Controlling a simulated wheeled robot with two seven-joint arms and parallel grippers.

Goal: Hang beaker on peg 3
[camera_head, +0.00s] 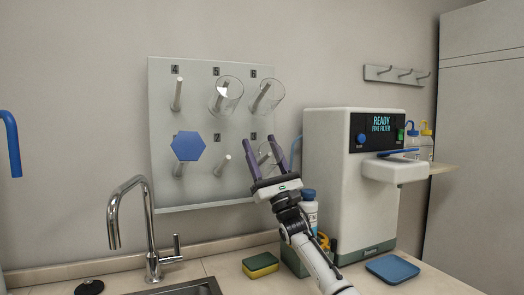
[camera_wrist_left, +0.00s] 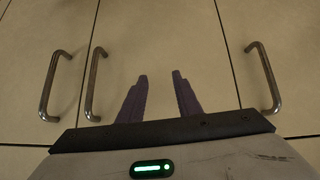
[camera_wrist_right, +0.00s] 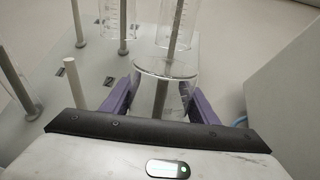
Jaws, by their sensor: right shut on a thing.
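A pale pegboard (camera_head: 200,200) on the wall has two rows of numbered pegs. My right gripper (camera_head: 273,143) is at the lower right peg, peg 3, shut on a clear glass beaker (camera_head: 264,152). In the right wrist view the beaker (camera_wrist_right: 168,70) lies between both fingers (camera_wrist_right: 160,103). A peg (camera_wrist_right: 161,98) shows through its glass, seemingly inside it; how deep it sits I cannot tell. My left gripper (camera_wrist_left: 160,76) is empty, fingers apart, before cabinet doors; the head view does not show it.
Two clear beakers hang on upper pegs, one in the middle (camera_head: 226,95) and one at right (camera_head: 267,97). A blue hexagonal piece (camera_head: 187,146) covers the lower left peg. The spectrometer (camera_head: 330,160) stands close right of my right gripper. A faucet (camera_head: 146,225) and sponge (camera_head: 260,264) are below.

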